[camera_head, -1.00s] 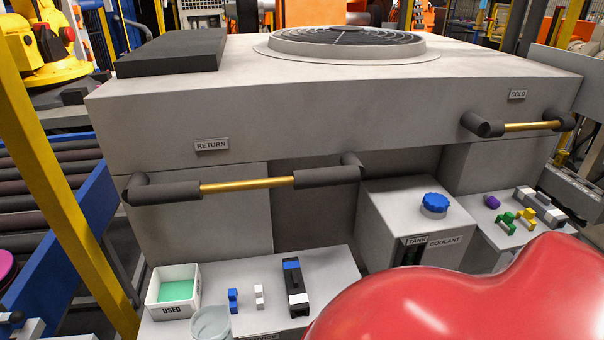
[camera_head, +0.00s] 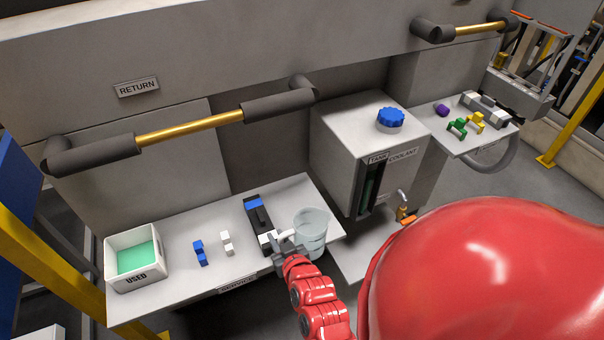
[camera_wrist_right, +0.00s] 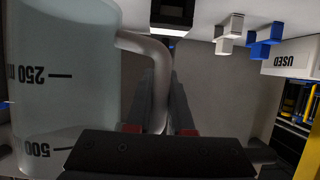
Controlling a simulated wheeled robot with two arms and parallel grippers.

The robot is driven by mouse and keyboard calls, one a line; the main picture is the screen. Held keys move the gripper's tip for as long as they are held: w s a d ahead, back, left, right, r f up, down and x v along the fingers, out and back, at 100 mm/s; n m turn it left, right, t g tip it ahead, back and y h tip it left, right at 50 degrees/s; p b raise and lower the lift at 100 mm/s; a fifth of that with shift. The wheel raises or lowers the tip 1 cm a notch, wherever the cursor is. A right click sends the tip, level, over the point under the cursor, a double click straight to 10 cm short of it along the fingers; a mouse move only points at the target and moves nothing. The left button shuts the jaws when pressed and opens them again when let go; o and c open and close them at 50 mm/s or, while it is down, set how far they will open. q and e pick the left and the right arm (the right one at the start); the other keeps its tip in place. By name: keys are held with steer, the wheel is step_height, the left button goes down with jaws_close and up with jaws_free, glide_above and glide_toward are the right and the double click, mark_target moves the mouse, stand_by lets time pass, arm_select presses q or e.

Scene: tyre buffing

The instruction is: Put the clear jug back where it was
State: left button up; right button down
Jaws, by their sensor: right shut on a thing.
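The clear jug (camera_head: 312,228), with volume marks, shows at the right front end of the left shelf (camera_head: 190,278). My right gripper (camera_head: 284,245) is shut on its handle. The right wrist view shows the jug (camera_wrist_right: 60,85) upside down at the left, with its handle (camera_wrist_right: 158,75) between my two fingers (camera_wrist_right: 158,112). The jug looks about upright and seems to hold some clear liquid. I cannot tell whether its base touches the shelf. My left gripper is not in view.
A black device (camera_head: 259,222) stands just left of the jug. White (camera_head: 227,243) and blue (camera_head: 200,253) clips and the USED bin (camera_head: 136,258) are farther left. The coolant tank (camera_head: 355,150) with its blue cap (camera_head: 390,117) and tap (camera_head: 404,208) stands to the right.

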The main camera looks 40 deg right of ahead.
steer(key=w+d+f+p, duration=0.1)
steer(key=w+d, duration=0.1)
steer(key=w, duration=0.2)
steer(key=w+d+f+p, duration=0.1)
steer(key=w+d+f, duration=0.1)
steer(key=w, duration=0.3)
steer(key=w+d+f+p, duration=0.1)
steer(key=w+d, duration=0.3)
steer(key=shift+w+d+f, duration=0.25)
steer(key=shift+w+f, duration=0.1)
steer(key=shift+f, duration=0.2)
steer(key=shift+f, duration=0.1)
steer(key=c, duration=0.8)
jaws_free()
